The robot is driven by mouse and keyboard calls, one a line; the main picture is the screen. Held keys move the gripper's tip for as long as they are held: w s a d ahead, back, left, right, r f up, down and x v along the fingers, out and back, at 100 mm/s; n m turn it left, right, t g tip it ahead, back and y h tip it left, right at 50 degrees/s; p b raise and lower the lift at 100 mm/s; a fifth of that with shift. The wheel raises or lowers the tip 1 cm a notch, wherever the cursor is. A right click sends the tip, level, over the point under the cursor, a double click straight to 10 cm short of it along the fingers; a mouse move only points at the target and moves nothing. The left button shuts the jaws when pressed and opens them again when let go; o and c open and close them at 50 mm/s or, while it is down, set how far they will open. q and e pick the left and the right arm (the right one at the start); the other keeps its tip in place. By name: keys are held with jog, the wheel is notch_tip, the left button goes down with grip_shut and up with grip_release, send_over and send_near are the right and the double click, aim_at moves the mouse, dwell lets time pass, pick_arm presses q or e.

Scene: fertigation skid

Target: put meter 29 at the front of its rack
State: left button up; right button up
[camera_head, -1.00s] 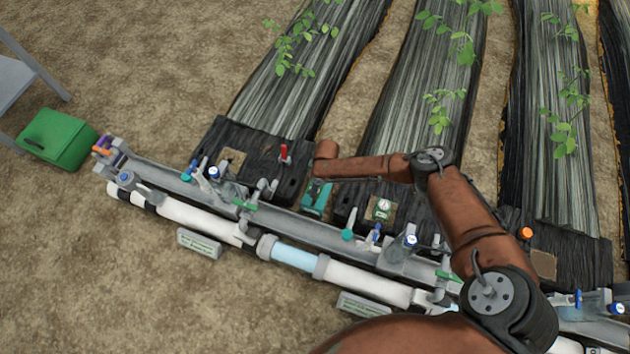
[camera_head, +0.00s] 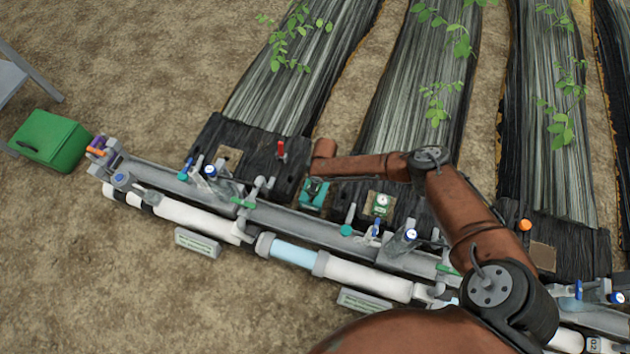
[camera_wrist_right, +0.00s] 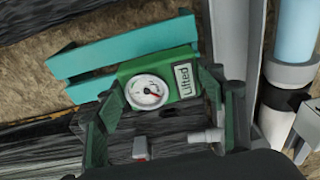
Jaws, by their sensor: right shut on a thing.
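A green meter (camera_wrist_right: 165,82) with a round white dial and red needle shows in the right wrist view, with a tag reading "Lifted"; I can read no number 29 on it. My right gripper (camera_wrist_right: 160,98) is shut on this meter, its fingers at the left and right sides. The teal rack (camera_wrist_right: 120,52) lies just beyond the meter in that view; whether they touch is unclear. In the head view, my right gripper (camera_head: 312,187) is over the teal rack (camera_head: 316,207), which sits on the ground between two beds. My left gripper is out of view.
A second green meter (camera_head: 381,204) sits on a tan patch beside the rack. The pipe skid (camera_head: 290,252) with several valves runs along the near side. A red valve handle (camera_head: 281,149) stands left of the gripper. A green box (camera_head: 48,141) is at far left.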

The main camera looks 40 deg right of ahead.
jog(key=shift+f, duration=0.1)
dwell(0.3)
